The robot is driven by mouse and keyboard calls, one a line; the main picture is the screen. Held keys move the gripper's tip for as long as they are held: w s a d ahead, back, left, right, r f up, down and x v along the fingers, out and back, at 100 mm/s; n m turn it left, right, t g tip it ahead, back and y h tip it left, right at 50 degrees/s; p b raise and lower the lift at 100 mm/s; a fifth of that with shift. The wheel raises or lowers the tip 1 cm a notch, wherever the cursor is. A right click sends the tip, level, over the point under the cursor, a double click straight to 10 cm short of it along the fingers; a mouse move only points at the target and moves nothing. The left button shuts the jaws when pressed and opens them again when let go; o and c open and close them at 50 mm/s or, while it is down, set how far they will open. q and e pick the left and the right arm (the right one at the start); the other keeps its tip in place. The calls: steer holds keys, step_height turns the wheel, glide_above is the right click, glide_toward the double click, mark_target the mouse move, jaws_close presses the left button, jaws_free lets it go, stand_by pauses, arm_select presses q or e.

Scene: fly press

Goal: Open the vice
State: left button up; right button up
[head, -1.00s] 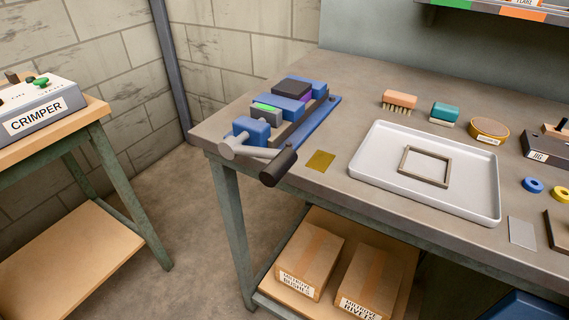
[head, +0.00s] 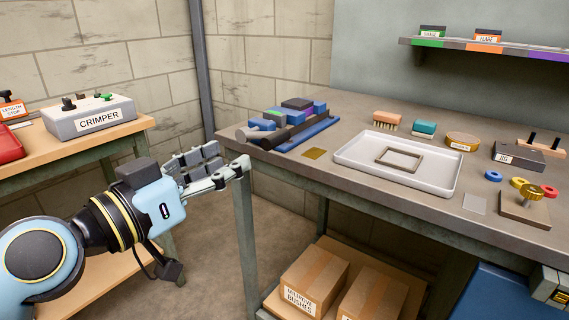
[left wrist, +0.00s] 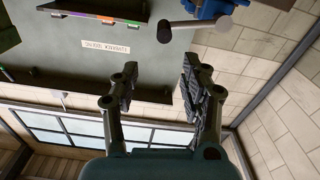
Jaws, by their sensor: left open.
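The blue vice (head: 325,125) is fixed at the left corner of the workbench. Its grey handle with a dark grip (head: 274,137) lies at its front end, near the bench edge. In the left wrist view the handle's grey bar (left wrist: 200,23) and part of the blue vice (left wrist: 212,8) show at the top. My left gripper (head: 226,160) is open and empty, just left of the bench corner and in front of the vice handle. It is apart from the handle. In the left wrist view its two fingers (left wrist: 157,80) stand well apart with nothing between them. My right gripper does not show.
A white tray (head: 345,157) with a square frame lies right of a brass plate (head: 315,153). The crimper (head: 90,117) stands on a side table at left. A bench leg (head: 246,225) is close to my left gripper. Boxes (head: 314,280) lie below.

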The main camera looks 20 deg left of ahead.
mark_target(261, 147)
arm_select(q)
steer(key=x, duration=0.4)
steer(key=shift+w+a+f+p, duration=0.1)
steer(key=shift+a+f+p, duration=0.15)
steer(key=shift+f+p, duration=0.15)
steer(key=x, duration=0.5)
steer(key=shift+w+d+f+p, duration=0.15)
steer(key=shift+w+p, duration=0.15)
steer(key=shift+w+d, duration=0.2)
steer(key=shift+w, duration=0.35)
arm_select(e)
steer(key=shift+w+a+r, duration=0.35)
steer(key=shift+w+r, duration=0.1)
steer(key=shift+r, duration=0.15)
arm_select(q)
jaws_close()
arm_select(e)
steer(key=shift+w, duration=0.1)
